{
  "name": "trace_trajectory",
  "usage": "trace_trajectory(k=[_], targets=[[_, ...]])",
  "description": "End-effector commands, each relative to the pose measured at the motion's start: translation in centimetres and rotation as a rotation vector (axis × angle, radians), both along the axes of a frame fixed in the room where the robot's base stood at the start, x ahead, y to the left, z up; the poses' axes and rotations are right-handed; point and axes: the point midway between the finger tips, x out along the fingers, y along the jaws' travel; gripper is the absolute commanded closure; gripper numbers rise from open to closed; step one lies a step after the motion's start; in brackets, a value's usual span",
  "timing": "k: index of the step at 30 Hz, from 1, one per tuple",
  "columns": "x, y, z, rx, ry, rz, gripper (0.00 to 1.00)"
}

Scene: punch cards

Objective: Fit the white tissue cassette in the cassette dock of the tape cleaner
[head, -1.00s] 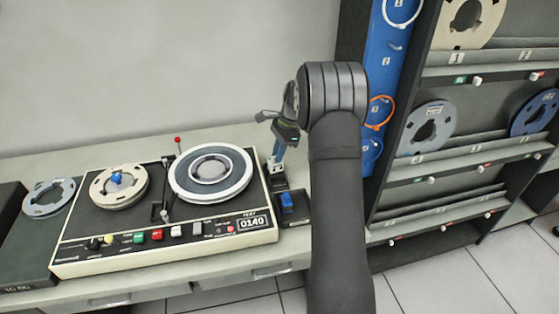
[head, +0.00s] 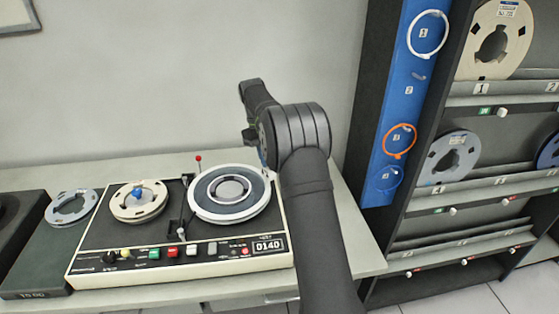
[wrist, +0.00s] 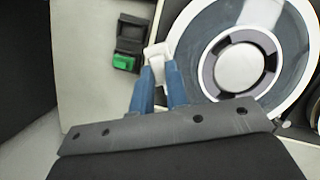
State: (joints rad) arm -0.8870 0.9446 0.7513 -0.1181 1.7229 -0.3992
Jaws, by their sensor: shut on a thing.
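The white tissue cassette (wrist: 157,49) is small and sits between the blue fingertips of my gripper (wrist: 158,72) in the wrist view. The gripper is shut on it, close to the edge of the large white-rimmed reel (wrist: 200,20). A small black device with a green block (wrist: 125,62) lies just left of the cassette. It may be the tape cleaner; I cannot make out its dock.
The tape deck (head: 180,262) carries a cream reel (head: 138,203) and the white-rimmed reel. A red-tipped post (head: 198,158) rises behind it. A grey reel (head: 70,207) lies at the left. A reel rack (head: 470,205) and blue panel (head: 407,110) stand at the right.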

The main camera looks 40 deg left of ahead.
Motion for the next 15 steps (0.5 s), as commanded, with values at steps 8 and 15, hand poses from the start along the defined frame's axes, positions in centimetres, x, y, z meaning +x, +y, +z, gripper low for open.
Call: trace_trajectory(k=[8, 15], targets=[[-6.8, 3.8, 0.6, -0.001, -0.002, 0.611, 1.0], [-13.2, 6.4, 0.9, 0.0, -0.001, 1.169, 1.0]])
